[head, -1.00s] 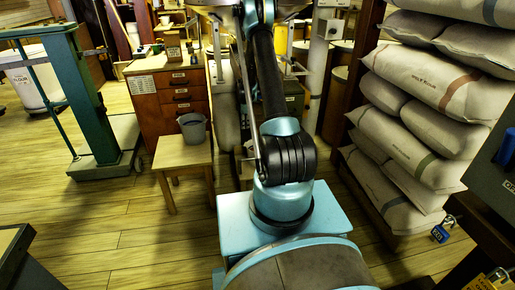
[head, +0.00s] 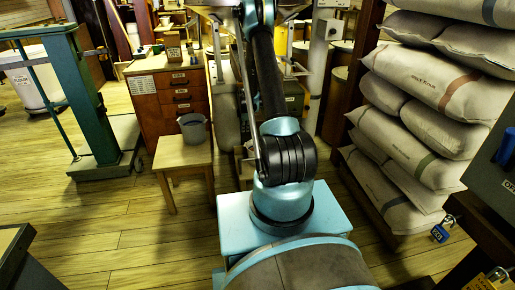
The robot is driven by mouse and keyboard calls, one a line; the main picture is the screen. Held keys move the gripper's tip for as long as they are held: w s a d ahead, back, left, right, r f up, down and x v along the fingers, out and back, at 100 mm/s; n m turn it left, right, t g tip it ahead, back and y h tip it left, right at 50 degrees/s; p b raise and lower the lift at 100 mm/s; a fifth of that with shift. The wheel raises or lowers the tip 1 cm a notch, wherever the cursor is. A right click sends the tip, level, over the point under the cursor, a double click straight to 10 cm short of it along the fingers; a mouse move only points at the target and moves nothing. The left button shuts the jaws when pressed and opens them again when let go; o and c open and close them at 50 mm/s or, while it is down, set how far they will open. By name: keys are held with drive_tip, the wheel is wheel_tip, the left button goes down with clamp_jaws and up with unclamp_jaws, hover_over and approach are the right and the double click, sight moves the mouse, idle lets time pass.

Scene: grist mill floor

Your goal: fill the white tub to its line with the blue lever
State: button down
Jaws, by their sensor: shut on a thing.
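A white round container (head: 22,80) with dark lettering stands at the far left, partly behind a green scale; I cannot tell whether it is the white tub, and no fill line shows on it. A blue handle-like part (head: 507,148) sticks out of a grey box at the right edge, cut off by the frame; I cannot tell whether it is the blue lever. My arm reaches up and away through the middle and leaves the top of the view. My gripper is out of view, so what it holds is hidden.
Stacked flour sacks (head: 420,77) fill the right side. A grey bucket (head: 192,127) sits on a small wooden table (head: 184,156) left of my arm, before a wooden drawer cabinet (head: 160,97). The green scale (head: 92,90) stands at left.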

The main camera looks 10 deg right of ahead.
drive_tip(key=shift+s+f, duration=0.15)
drive_tip(key=shift+s, duration=0.1)
drive_tip(key=shift+f, duration=0.15)
drive_tip(key=shift+f+t, duration=0.2)
drive_tip(key=shift+t, duration=0.1)
drive_tip(key=shift+r, duration=0.1)
idle(0.6)
drive_tip(key=shift+w+r+g, duration=0.1)
drive_tip(key=shift+r+g, duration=0.75)
drive_tip(key=shift+g, duration=0.15)
